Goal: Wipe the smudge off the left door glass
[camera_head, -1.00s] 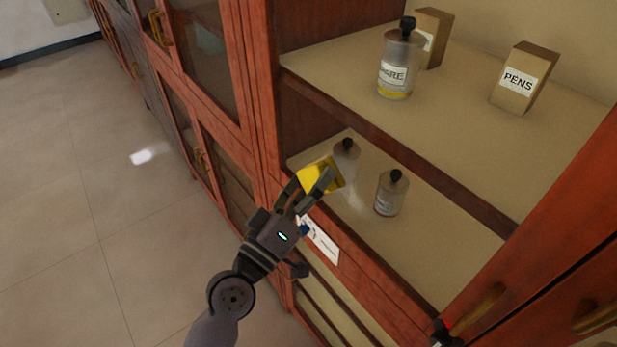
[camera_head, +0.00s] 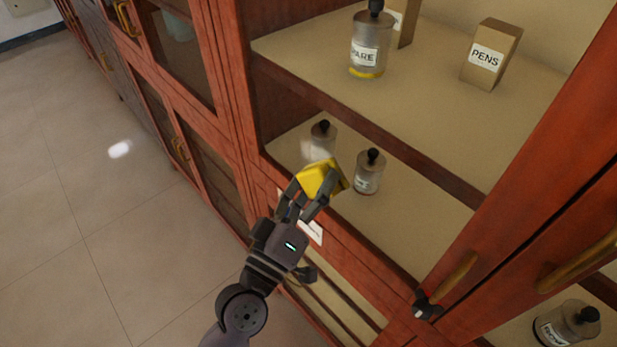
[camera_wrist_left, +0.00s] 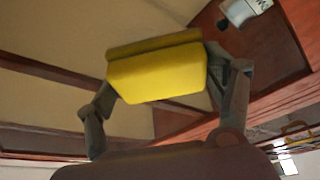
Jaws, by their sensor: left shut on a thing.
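My left gripper (camera_head: 315,192) is shut on a yellow sponge (camera_head: 320,178), which also shows in the left wrist view (camera_wrist_left: 158,78). The sponge is in front of the cabinet's lower shelf opening, by the left door glass; I cannot tell whether it touches the glass. The glass is clear and hard to see. A faint whitish smudge (camera_head: 307,149) shows just up and left of the sponge, in front of a small bottle. The sponge and fingers hide the area behind them. My right gripper is not in view.
Behind the glass are small stoppered bottles (camera_head: 369,172), a larger labelled bottle (camera_head: 366,45) and a PENS box (camera_head: 491,54). A door handle (camera_head: 459,277) and a small dark fitting (camera_head: 427,306) are at the lower right. The floor at left is clear.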

